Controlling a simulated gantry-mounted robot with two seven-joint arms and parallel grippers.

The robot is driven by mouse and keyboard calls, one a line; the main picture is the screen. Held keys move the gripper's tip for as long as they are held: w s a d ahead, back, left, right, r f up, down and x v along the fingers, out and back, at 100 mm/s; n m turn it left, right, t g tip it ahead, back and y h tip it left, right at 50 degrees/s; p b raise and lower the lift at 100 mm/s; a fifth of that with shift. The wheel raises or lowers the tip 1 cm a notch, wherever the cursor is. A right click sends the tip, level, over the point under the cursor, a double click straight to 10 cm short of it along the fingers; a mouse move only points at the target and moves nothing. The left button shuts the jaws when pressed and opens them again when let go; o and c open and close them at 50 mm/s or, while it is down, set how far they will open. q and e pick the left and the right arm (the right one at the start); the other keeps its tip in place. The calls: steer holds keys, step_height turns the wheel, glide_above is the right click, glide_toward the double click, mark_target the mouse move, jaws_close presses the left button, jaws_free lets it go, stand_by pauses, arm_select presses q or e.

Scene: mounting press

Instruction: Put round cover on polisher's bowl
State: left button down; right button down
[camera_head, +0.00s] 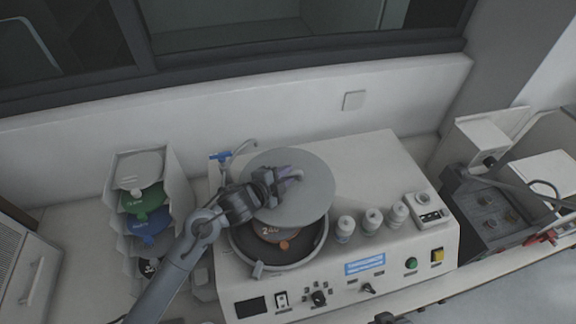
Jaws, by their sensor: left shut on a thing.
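The round cover (315,190) is a flat grey disc in the head view. My left gripper (290,174) is shut on the cover near its middle, probably on a handle, which the fingers hide. The cover is over the back part of the polisher's bowl (323,240); the exact height gap cannot be told. The bowl's front rim and an orange disc marked 240 (283,236) inside it show below the cover's front edge. The polisher (385,160) is a white box with a front control panel.
A blue-handled tap (221,156) stands behind the bowl at left. Several white bottles (372,219) stand on the polisher right of the bowl. A rack (170,168) with coloured discs stands at left. A grey machine (490,205) is at right. The wall is close behind.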

arm_select(q)
steer(key=s, duration=0.1)
steer(key=s+a+p, duration=0.1)
steer(key=s+a, duration=0.1)
steer(key=s, duration=0.1)
steer(key=shift+r, duration=0.1)
steer(key=s, duration=0.1)
steer(key=s+a+p, duration=0.1)
steer(key=s, duration=0.1)
steer(key=shift+a, duration=0.15)
steer(key=shift+s+f, duration=0.25)
steer(key=shift+f, duration=0.1)
steer(key=shift+w+f+b, duration=0.1)
steer(key=shift+f+b, duration=1.2)
steer(key=shift+f, duration=0.2)
steer(key=c, duration=0.9)
jaws_free()
